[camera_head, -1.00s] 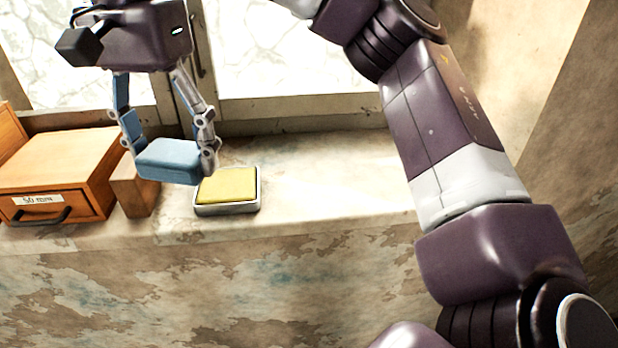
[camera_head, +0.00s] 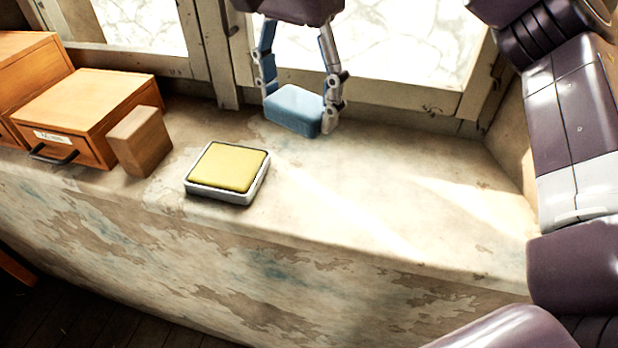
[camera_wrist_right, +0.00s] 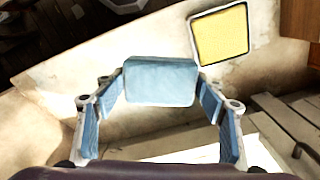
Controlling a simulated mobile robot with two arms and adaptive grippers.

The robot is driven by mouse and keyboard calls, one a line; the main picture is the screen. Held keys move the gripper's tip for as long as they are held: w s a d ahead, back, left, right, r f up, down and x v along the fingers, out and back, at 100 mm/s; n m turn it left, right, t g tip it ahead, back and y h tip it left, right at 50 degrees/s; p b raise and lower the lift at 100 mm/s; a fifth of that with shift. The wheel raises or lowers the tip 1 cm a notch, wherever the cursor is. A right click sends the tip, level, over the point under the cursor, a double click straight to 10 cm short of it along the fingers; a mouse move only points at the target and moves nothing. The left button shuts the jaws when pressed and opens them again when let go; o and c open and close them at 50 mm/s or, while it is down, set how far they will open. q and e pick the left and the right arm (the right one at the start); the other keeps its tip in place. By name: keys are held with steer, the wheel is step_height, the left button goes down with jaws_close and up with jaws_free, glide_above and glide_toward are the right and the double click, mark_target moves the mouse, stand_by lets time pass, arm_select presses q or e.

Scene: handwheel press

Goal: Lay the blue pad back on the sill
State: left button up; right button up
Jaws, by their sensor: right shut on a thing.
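The blue pad (camera_head: 294,109) is a light blue block with rounded edges. My right gripper (camera_head: 298,104) is shut on it, with one finger at each side. The pad is over the back part of the stone sill (camera_head: 330,195), near the window frame; I cannot tell whether it touches the sill. In the right wrist view the pad (camera_wrist_right: 160,81) sits between the fingertips of my right gripper (camera_wrist_right: 160,90). My left gripper is not in view.
A yellow pad in a grey metal tray (camera_head: 228,172) lies on the sill, left of and nearer than the blue pad. A wooden block (camera_head: 140,141) and an orange wooden drawer box (camera_head: 88,105) stand further left. The sill right of the tray is clear.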

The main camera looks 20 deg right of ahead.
steer(key=f, duration=0.4)
steer(key=shift+w, duration=0.2)
steer(key=p, duration=0.2)
glide_above(304, 192)
steer(key=f, duration=0.6)
steer(key=shift+d+f, duration=0.2)
steer(key=shift+f, duration=0.1)
steer(key=shift+a+f, duration=0.1)
steer(key=shift+f, duration=0.2)
steer(key=shift+a+f, duration=0.1)
steer(key=shift+f, duration=0.25)
step_height(304, 192, down, 4)
steer(key=shift+r+p, duration=0.25)
steer(key=shift+p, duration=0.35)
steer(key=shift+f, duration=0.2)
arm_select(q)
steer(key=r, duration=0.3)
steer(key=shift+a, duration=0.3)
